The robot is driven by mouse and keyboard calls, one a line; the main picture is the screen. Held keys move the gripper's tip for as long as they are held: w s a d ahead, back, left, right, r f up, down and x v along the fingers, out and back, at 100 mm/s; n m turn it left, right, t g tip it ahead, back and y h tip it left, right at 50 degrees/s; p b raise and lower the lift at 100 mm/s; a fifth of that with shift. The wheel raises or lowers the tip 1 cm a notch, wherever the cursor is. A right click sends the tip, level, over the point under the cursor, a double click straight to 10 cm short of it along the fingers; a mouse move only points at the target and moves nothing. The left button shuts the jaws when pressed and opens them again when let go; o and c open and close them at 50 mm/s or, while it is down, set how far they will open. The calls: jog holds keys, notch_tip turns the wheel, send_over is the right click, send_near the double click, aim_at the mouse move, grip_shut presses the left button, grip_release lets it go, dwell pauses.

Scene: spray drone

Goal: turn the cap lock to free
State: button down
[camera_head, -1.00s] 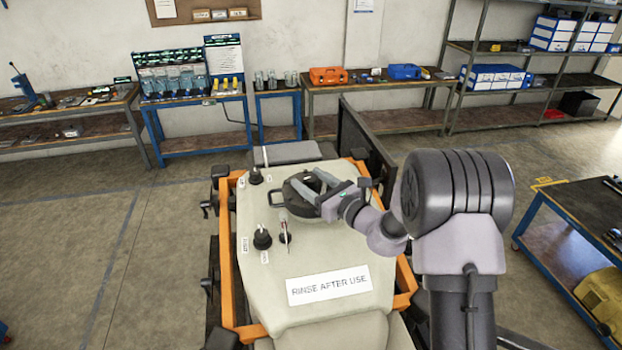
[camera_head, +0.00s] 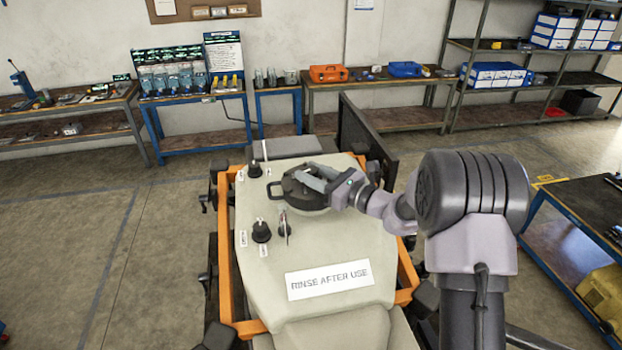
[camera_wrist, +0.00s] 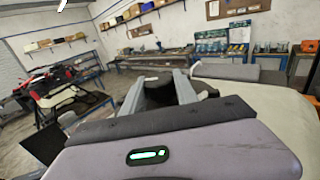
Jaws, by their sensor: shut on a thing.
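The round black cap (camera_head: 300,200) sits on top of the pale tank (camera_head: 330,245), near its far end. My gripper (camera_head: 306,177) reaches in from the right, low over the cap, with its grey fingers pointing left. In the wrist view the two fingers (camera_wrist: 158,88) stand on either side of a dark upright part of the cap (camera_wrist: 158,92) and are shut on it. The fingers and wrist hide much of the cap's right side. I cannot read any lock marking on the cap.
Black knobs (camera_head: 261,231) and a small lever (camera_head: 284,224) stand left of and below the cap. An orange frame (camera_head: 229,265) surrounds the tank. A dark upright panel (camera_head: 366,145) rises behind it. Benches (camera_head: 380,112) line the far wall, with open floor (camera_head: 70,260) at left.

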jog(key=n+g+y+b, duration=0.2)
jog(key=g, duration=0.1)
jog(key=n+g+y+b, duration=0.1)
jog(key=n+g+b, duration=0.1)
jog(key=shift+f, duration=0.25)
jog(key=shift+r+n+g+y+b, duration=0.15)
jog(key=shift+n+g+b, duration=0.35)
jog(key=shift+g, duration=0.55)
jog(key=shift+r+n+g+y+b, duration=0.15)
jog(key=shift+n+g+y, duration=0.1)
jog(key=shift+n+g, duration=0.65)
jog(key=shift+g, duration=0.45)
jog(key=c, duration=0.9)
grip_release()
jog(key=shift+c, duration=0.2)
